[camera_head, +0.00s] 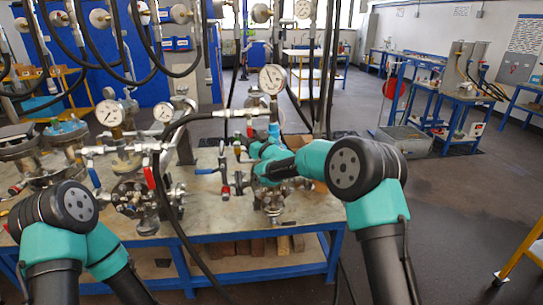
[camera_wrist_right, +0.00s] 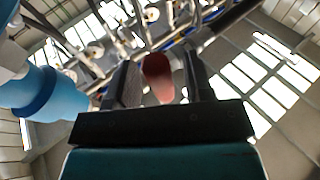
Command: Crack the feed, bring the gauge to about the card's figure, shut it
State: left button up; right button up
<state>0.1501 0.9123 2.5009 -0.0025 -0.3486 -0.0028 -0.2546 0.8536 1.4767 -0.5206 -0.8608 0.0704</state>
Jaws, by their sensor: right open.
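My right gripper (camera_wrist_right: 160,78) is open in the right wrist view, with a red handle-like piece (camera_wrist_right: 158,76) between its two fingers. I cannot tell whether they touch it. In the head view my right wrist reaches in among the vessel fittings, and its fingers are mostly hidden. A round white gauge (camera_head: 272,79) stands above that spot; its reading is too small to tell. Two more gauges (camera_head: 109,113) (camera_head: 163,112) stand on the left fittings. I cannot make out the card or tell which valve is the feed. My left arm shows at lower left, its gripper out of view.
Flanged vessels (camera_head: 132,198) and valves with red and blue handles crowd the metal bench (camera_head: 225,225). Black hoses loop over the bench and hang at its front. Clear floor (camera_head: 455,200) lies to the right, with blue workbenches beyond.

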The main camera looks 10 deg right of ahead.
jog(key=v, duration=1.6)
jog(key=shift+a+f, duration=0.1)
jog(key=shift+f, duration=0.1)
jog(key=s+d+f+m+g+h, duration=0.2)
jog(key=s+f, duration=0.1)
jog(key=f, duration=0.6)
jog(key=s+d+f+m+g+h, duration=0.15)
jog(key=s+f, duration=0.25)
jog(key=f, duration=0.5)
jog(key=s+d+f+m+g+h, duration=0.2)
jog(key=s+d+f+g+h, duration=0.1)
jog(key=f, duration=0.6)
jog(key=s+d+f+m+g, duration=0.1)
jog(key=s+f+g, duration=0.3)
jog(key=s+f, duration=0.4)
jog(key=s+d+f+m+g+h, duration=0.1)
jog(key=s+f+g, duration=0.4)
jog(key=s, duration=1.4)
notch_tip(320, 180, down, 3)
jog(key=shift+s+d+r+m, duration=0.1)
jog(key=shift+s+d+m, duration=0.1)
jog(key=shift+d+m, duration=0.7)
